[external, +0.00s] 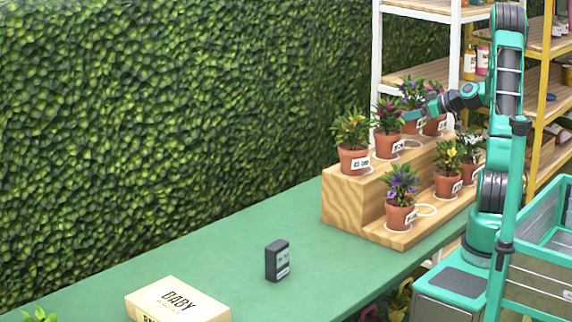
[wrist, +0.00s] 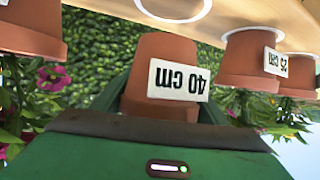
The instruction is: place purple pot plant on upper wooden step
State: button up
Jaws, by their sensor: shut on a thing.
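My gripper (external: 416,114) is shut on a terracotta pot with purple-blue flowers (external: 411,92), at the upper wooden step (external: 345,187). In the wrist view, which is upside down, the held pot (wrist: 152,52) has a white "40 cm" label and stands upright between the green fingers. A white ring (wrist: 205,8) shows on the wood beside its base. I cannot tell whether the pot touches the step. Another purple-flowered pot (external: 401,215) stands at the near end of the lower step (external: 385,238).
A yellow-flowered pot (external: 353,160) and a magenta-flowered pot (external: 388,145) stand on the upper step, close to the held pot. More pots, including a yellow-flowered one (external: 447,184), stand on the lower step. A dark box (external: 277,260) sits on the green table (external: 235,250).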

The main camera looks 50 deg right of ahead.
jog(key=shift+d+f, duration=0.1)
jog(key=shift+f, duration=1.95)
jog(key=o, duration=1.4)
jog(key=shift+f, duration=0.1)
jog(key=v, duration=1.2)
jog(key=shift+w, duration=0.1)
